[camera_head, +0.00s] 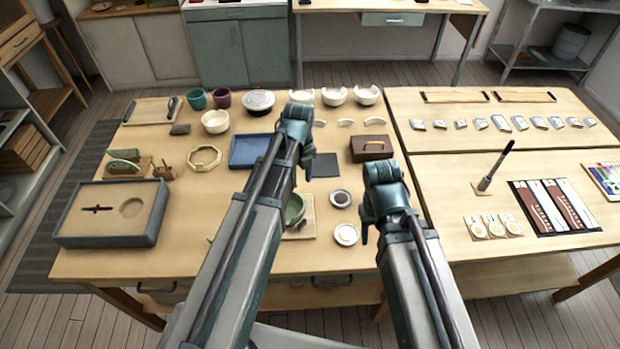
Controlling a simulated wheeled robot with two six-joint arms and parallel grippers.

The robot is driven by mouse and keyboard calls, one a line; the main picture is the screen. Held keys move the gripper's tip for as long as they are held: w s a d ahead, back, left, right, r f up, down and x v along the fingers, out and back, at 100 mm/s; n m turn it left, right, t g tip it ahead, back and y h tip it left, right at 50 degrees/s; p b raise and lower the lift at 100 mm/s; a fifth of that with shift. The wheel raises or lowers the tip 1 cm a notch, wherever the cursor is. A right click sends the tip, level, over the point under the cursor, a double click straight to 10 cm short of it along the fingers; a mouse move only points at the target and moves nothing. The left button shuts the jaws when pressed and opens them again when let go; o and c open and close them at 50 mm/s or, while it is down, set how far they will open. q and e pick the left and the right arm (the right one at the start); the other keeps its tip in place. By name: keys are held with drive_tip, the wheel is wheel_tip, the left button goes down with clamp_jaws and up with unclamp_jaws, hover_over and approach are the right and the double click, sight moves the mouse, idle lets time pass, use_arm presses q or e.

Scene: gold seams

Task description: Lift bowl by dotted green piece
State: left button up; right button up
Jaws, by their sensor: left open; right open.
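A green bowl (298,207) sits on a light board (306,228) near the front middle of the table, partly hidden behind my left arm. Two green pieces, one (124,154) behind the other (122,167), lie at a small wooden stand on the left; dots are too small to make out. My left gripper (307,168) is open and empty, above the table beyond the green bowl, beside a dark square mat. My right gripper (364,234) is open and empty, to the right of the bowl, near two small round dishes. Neither gripper visibly touches anything.
A blue tray (249,151) lies left of my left arm. A grey box (73,225) stands at the front left. White bowls (366,95) stand along the back. A wooden box (371,148) is behind my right arm.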

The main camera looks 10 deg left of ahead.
sight(301, 198)
use_arm(q)
drive_tip(key=shift+f, duration=0.15)
use_arm(e)
drive_tip(key=shift+f, duration=0.1)
use_arm(q)
wheel_tip(301, 198, down, 9)
drive_tip(key=b, duration=0.9)
use_arm(e)
wheel_tip(301, 198, down, 9)
drive_tip(key=shift+r, duration=0.1)
use_arm(q)
clamp_jaws()
idle(0.4)
